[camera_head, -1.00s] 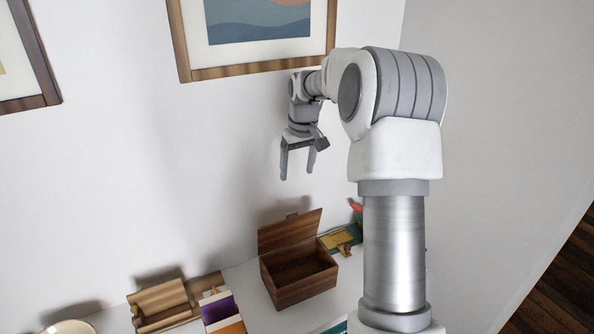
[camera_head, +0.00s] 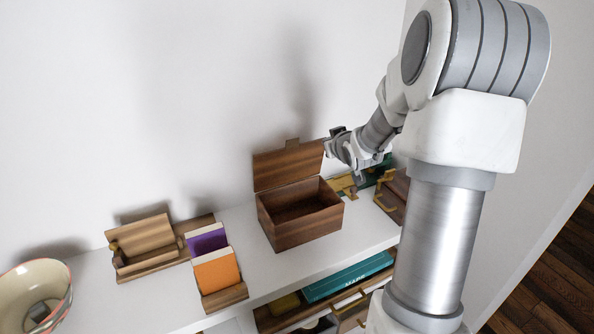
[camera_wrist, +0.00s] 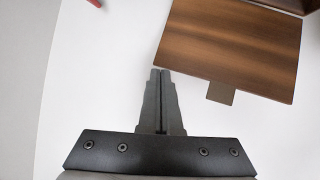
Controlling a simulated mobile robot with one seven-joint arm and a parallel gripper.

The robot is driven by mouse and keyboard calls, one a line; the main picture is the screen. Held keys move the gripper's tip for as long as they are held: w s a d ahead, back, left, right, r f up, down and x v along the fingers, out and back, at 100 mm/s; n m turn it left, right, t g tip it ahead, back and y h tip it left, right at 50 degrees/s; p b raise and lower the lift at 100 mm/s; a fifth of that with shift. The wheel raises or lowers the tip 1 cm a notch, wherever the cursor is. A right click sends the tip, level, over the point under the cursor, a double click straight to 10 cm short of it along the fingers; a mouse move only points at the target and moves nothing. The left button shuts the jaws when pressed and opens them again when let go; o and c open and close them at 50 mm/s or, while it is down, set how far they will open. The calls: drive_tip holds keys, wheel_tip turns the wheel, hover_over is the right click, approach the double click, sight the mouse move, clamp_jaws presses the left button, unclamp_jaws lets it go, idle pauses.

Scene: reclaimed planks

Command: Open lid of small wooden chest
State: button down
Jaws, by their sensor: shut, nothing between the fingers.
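The small wooden chest (camera_head: 290,232) stands on the white top with its lid (camera_head: 286,166) raised, leaning back towards the wall. Its inside shows and looks empty. My gripper (camera_head: 328,147) is at the lid's right edge, near its upper right corner. In the wrist view my gripper (camera_wrist: 160,72) has its fingers together and empty. There the lid (camera_wrist: 230,42) lies to the right of the fingertips, with its small tab on the edge. The fingertips are close to the lid's corner; I cannot tell whether they touch it.
A wooden holder with purple and orange cards (camera_head: 216,272) and a wooden box (camera_head: 145,240) stand to the left. A bowl (camera_head: 40,290) is at far left. Small items (camera_head: 384,185) crowd the right side by my arm. A teal box (camera_head: 348,276) lies below.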

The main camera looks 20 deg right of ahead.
drive_tip(key=s+a+f+t+y+b, duration=0.3)
drive_tip(key=s+a+f+t+b, duration=0.2)
drive_tip(key=s+a+t+b, duration=0.5)
drive_tip(key=g+b, duration=0.1)
drive_tip(key=g, duration=0.1)
approach(292, 142)
drive_tip(key=x, duration=0.7)
drive_tip(key=shift+f, duration=0.15)
